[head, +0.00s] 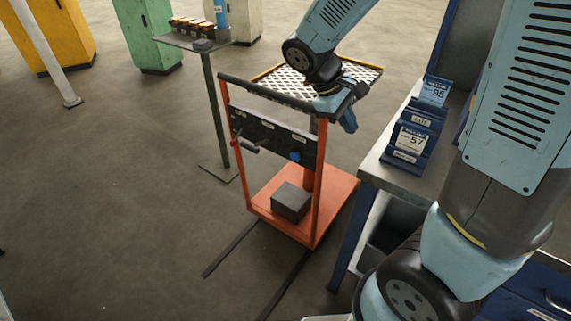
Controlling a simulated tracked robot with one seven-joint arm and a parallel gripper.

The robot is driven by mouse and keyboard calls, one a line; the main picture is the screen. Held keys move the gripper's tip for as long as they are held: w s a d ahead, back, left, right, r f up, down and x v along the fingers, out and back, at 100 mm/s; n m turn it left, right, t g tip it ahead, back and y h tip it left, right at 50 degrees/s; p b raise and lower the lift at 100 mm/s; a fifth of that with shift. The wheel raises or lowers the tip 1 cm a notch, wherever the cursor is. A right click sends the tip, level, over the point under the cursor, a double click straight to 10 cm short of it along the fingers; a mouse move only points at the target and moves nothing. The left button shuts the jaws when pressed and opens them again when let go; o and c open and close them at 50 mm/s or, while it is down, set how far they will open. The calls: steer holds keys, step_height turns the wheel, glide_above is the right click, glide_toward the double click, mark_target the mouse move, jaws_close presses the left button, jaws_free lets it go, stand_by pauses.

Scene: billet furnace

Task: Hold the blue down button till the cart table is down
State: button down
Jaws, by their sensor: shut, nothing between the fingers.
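The orange cart (312,190) stands in the middle of the head view. Its cart table (292,84), a perforated plate with a yellow rim, is up near the height of the push bar. A dark panel (270,138) crosses the cart's front below the bar. The round blue button (295,157) is on the panel's right part. My gripper (349,122) is shut and empty, at the right of the panel in the picture and above the button, apart from it. My arm hides part of the cart table.
A grey block (291,201) lies on the cart's base. A workbench (388,174) with blue card holders (408,140) stands close on the right. A small stand (190,40) is behind left. Dark floor rails (232,248) run forward; the left floor is clear.

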mark_target(293, 158)
steer(key=w+a+f+n+t+h, duration=0.1)
steer(key=a+f+n+t+h, duration=0.1)
steer(key=a+f+n+t, duration=0.5)
steer(key=w+a+f+n+t+h, duration=0.1)
steer(key=a+f+n+t+h, duration=0.2)
steer(key=a+f+n+t, duration=0.4)
steer(key=a+f+n, duration=0.2)
steer(key=a+f, duration=0.1)
steer(key=f, duration=0.3)
steer(key=a+f+n, duration=0.3)
steer(key=a+f, duration=0.1)
steer(key=f, duration=0.2)
steer(key=shift+w+a, duration=0.3)
steer(key=x, duration=1.4)
steer(key=shift+a, duration=0.1)
